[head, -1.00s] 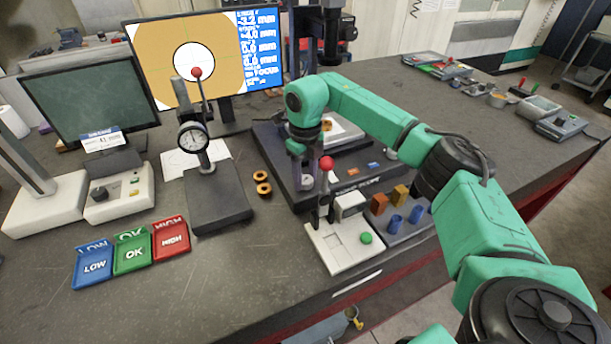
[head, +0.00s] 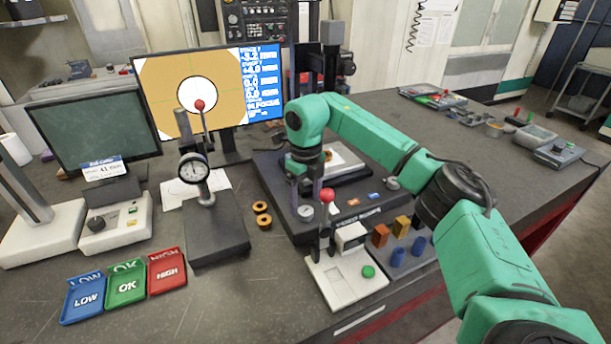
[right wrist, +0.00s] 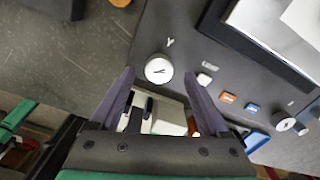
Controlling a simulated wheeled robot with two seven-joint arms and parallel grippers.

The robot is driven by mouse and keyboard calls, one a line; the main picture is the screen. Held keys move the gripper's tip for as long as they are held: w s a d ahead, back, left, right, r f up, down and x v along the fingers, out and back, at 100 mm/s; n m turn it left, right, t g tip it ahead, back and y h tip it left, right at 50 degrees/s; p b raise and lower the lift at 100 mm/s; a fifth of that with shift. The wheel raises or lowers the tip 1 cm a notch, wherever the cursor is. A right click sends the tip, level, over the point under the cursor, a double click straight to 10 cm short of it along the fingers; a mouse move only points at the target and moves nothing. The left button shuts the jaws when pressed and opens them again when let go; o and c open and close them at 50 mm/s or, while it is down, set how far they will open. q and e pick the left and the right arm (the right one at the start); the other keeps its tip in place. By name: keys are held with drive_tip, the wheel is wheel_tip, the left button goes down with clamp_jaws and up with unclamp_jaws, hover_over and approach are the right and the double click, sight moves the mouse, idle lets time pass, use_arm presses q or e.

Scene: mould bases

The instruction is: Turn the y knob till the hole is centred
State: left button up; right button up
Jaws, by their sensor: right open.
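The y knob (right wrist: 158,69) is a white round dial marked Y on the dark microscope base (right wrist: 190,30). In the right wrist view it shows between my two fingertips; I cannot tell whether they touch it. The knob also shows in the head view (head: 306,211), just below my right gripper (head: 307,196). My right gripper (right wrist: 158,75) is open, with one finger on each side of the knob in the picture. The screen (head: 160,120) shows the hole (head: 190,88) as a white circle on tan, partly covered by a red ball. Its offset and the readout are too small to judge.
A dial gauge stand (head: 215,235) is left of the base. A white fixture with a red-knobbed lever (head: 345,285) stands close in front of my gripper. A second knob (head: 392,183) is on the base's right. Blue, green and red trays (head: 85,300) lie front left.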

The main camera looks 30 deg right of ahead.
wheel_tip(320, 180, up, 8)
drive_tip(key=b, duration=0.1)
wheel_tip(320, 180, up, 4)
drive_tip(key=p, duration=0.1)
hover_over(305, 210)
drive_tip(key=shift+d, duration=0.1)
drive_tip(key=shift+f, duration=0.1)
